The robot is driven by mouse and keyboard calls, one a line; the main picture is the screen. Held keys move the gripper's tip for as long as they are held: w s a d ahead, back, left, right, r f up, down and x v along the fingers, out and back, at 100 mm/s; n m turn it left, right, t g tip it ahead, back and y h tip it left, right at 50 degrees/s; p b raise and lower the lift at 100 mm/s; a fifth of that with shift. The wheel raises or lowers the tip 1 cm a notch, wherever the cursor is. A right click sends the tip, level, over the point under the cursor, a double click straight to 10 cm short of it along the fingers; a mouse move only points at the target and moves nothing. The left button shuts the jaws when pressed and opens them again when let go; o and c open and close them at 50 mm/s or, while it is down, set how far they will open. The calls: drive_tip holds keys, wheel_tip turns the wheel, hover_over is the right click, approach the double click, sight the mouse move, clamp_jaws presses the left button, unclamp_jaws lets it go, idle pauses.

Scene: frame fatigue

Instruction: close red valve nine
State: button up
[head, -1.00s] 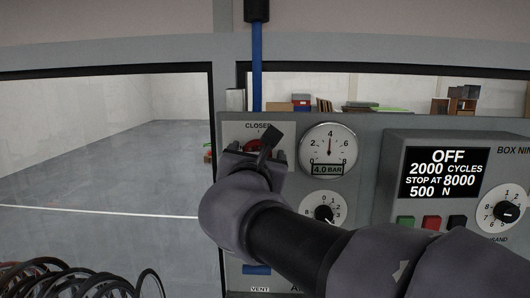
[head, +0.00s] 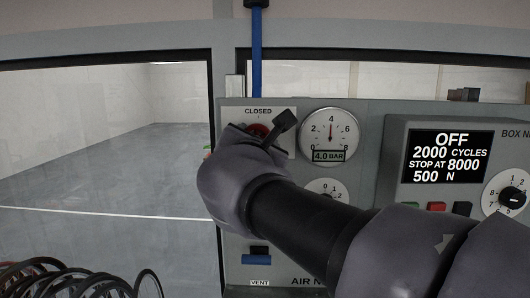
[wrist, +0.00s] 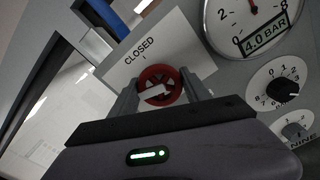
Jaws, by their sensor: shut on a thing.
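The red valve (head: 259,130) is a small round red handwheel on the grey panel, under a white plate (wrist: 183,42) marked CLOSED with a short tick. In the wrist view the valve (wrist: 158,74) shows a white bar across its face, slanted and not pointing straight at the tick. My gripper (wrist: 160,88) is shut on the valve, one dark finger on each side of the rim. In the head view my wrist hides the fingers and the valve's lower part.
A pressure gauge (head: 330,137) reading 4.0 BAR sits right of the valve, with a dial (head: 327,186) below it. A control box (head: 449,157) showing OFF stands further right. A blue VENT handle (head: 256,259) is below, and a blue hose (head: 257,60) runs above.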

drive_tip(key=m+b, duration=0.4)
drive_tip(key=b, duration=0.1)
drive_tip(key=shift+f+m, duration=0.25)
drive_tip(key=shift+m, duration=0.05)
drive_tip(key=m+b, duration=0.3)
drive_tip(key=shift+m, duration=0.4)
drive_tip(key=m+b, duration=0.3)
drive_tip(key=shift+r+m+b, duration=0.2)
drive_tip(key=shift+m+b, duration=0.8)
drive_tip(key=shift+m, duration=0.6)
drive_tip(key=o, duration=1.4)
